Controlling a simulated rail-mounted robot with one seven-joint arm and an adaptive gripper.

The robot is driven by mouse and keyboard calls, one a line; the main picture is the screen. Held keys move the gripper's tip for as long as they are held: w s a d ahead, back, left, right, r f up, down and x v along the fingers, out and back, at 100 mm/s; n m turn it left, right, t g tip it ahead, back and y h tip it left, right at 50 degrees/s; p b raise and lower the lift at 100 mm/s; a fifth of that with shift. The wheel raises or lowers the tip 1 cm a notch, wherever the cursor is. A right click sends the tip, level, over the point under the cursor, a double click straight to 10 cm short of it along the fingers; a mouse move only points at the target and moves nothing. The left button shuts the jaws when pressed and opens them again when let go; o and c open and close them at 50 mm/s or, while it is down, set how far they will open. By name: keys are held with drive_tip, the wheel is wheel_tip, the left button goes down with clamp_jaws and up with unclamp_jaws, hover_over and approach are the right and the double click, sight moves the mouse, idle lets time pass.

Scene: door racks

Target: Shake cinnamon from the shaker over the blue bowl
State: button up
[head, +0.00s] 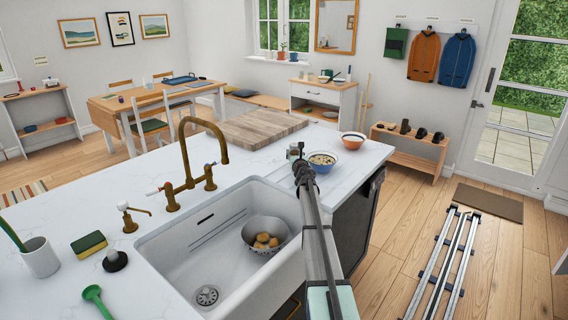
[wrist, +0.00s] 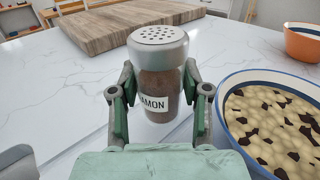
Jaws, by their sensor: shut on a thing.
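My gripper (wrist: 158,105) is shut on the cinnamon shaker (wrist: 159,88), with one finger on each side of its body. The shaker has a perforated metal lid, brown contents and a white label reading "AMON", its first letters hidden. It is upright, to the left of the blue bowl (wrist: 231,124) and not over it. The bowl holds pale food with dark pieces. In the head view the blue bowl (head: 318,168) stands on the white counter, right of my gripper (head: 298,160). I cannot tell whether the shaker touches the counter.
An orange bowl (head: 352,141) stands behind the blue bowl. A wooden board (head: 250,126) lies behind the gripper. The sink (head: 180,255) with a metal bowl of potatoes (head: 250,232) is in front on the left. The counter's right edge is close to the bowls.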

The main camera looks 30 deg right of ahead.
drive_tip(key=shift+d+r, duration=0.15)
drive_tip(key=shift+d, duration=0.15)
drive_tip(key=shift+s+d+r+m+b, duration=0.2)
drive_tip(key=shift+r+m+b, duration=0.2)
drive_tip(key=shift+m, duration=0.15)
drive_tip(key=shift+s+d+r+m+b, duration=0.15)
drive_tip(key=shift+d+r+m+b, duration=0.15)
drive_tip(key=shift+m, duration=0.25)
drive_tip(key=shift+s+d+m+h+b, duration=0.2)
drive_tip(key=shift+m+h+b, duration=0.25)
drive_tip(key=shift+b, duration=0.25)
drive_tip(key=shift+s+d+r+m+t+b, duration=0.1)
drive_tip(key=shift+s+d+m+t+b, duration=0.15)
drive_tip(key=shift+m+b, duration=0.3)
drive_tip(key=s+d+r+m+h+p, duration=0.1)
drive_tip(key=m+h+p, duration=0.1)
drive_tip(key=m, duration=0.5)
drive_tip(key=s+d+r+m+g+h+p, duration=0.1)
drive_tip(key=d+r+m+h+p, duration=0.1)
drive_tip(key=m+p, duration=0.3)
drive_tip(key=s+d+r+m+g+h+p, duration=0.1)
drive_tip(key=d+r+m+h+p, duration=0.1)
drive_tip(key=m, duration=0.9)
drive_tip(key=shift+s+h+p, duration=0.3)
drive_tip(key=shift+h+p, duration=0.15)
drive_tip(key=shift+p, duration=0.3)
